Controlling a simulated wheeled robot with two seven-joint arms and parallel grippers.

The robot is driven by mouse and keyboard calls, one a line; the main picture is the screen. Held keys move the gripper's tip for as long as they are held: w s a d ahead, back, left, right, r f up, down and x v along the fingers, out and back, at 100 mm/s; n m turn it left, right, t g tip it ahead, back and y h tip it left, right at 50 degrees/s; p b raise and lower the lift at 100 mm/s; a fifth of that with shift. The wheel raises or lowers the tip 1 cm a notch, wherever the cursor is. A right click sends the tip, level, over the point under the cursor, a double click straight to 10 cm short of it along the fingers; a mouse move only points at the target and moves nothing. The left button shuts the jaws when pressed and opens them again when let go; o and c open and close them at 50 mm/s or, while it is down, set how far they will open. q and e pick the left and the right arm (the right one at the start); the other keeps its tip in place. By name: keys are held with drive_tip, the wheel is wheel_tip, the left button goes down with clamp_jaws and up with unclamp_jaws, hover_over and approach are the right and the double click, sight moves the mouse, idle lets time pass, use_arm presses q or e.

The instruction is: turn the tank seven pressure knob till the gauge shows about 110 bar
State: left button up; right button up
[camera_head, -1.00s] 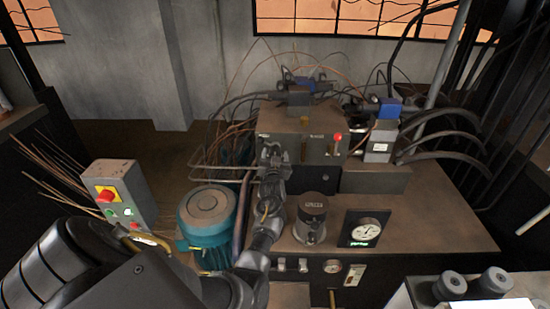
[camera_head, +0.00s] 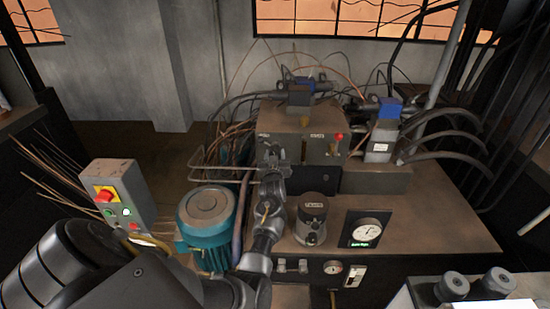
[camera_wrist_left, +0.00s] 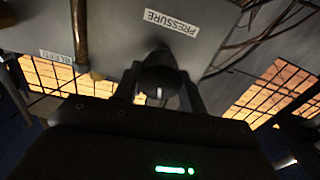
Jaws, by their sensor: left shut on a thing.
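The pressure knob (camera_wrist_left: 160,75) is dark and round with a pale mark, on a grey panel under a PRESSURE label (camera_wrist_left: 171,22) in the left wrist view. My left gripper (camera_wrist_left: 163,88) is shut on it, one finger on each side. In the head view my left gripper (camera_head: 273,165) is at the front of the grey valve block (camera_head: 320,150), and the arm hides the knob. The round white gauge (camera_head: 366,231) stands on the bench in a black panel with a small green readout below it. Its needle and figures are too small to read. My right gripper is not in view.
A brass lever (camera_wrist_left: 79,35) hangs beside the knob near a BLEED label. A red-topped knob (camera_head: 339,137) is on the block. A teal motor (camera_head: 205,225), a grey canister (camera_head: 311,220) and a control box with a red button (camera_head: 106,196) stand near my arm.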

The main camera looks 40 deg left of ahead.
use_arm(q)
drive_tip(key=n+b, duration=0.2)
drive_tip(key=n, duration=0.3)
drive_tip(key=shift+f, duration=0.15)
drive_tip(key=shift+n+b, duration=0.5)
drive_tip(key=shift+n, duration=0.8)
drive_tip(key=o, duration=1)
drive_tip(key=shift+c, duration=0.2)
drive_tip(key=shift+s+d, duration=0.1)
